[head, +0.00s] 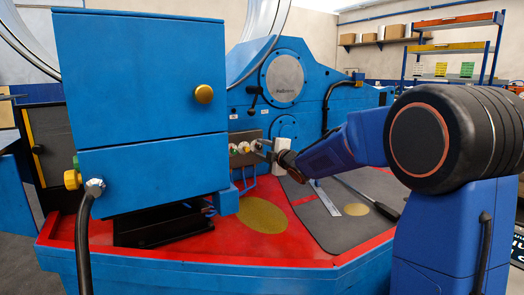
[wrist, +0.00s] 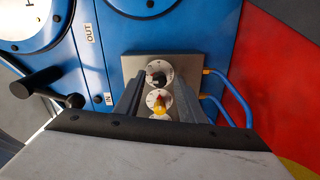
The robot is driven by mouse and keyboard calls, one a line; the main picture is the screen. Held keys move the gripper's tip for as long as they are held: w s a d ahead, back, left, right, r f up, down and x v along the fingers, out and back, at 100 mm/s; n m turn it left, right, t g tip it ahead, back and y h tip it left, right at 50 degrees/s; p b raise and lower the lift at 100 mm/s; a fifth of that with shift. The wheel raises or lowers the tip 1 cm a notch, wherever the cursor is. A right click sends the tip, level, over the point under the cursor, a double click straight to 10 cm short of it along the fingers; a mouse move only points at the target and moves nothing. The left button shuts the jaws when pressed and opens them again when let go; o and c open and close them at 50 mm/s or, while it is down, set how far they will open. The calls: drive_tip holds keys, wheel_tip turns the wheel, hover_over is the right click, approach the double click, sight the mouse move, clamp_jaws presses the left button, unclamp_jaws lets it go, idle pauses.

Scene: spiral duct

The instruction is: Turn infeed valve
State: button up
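A metal valve plate (wrist: 133,68) on the blue machine carries round white dials. No label on the dials is readable, so I cannot tell which is the infeed valve. My gripper (wrist: 157,85) is open, its two fingers on either side of the dials, with nothing visibly held. Whether the fingers touch a knob is unclear. In the head view my gripper (head: 265,148) is at the right of the dials (head: 243,147).
A large blue cabinet (head: 140,90) stands left of the valves.

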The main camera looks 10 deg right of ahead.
drive_tip(key=v, duration=1.7)
drive_tip(key=shift+s, duration=0.2)
drive_tip(key=shift+d, duration=0.15)
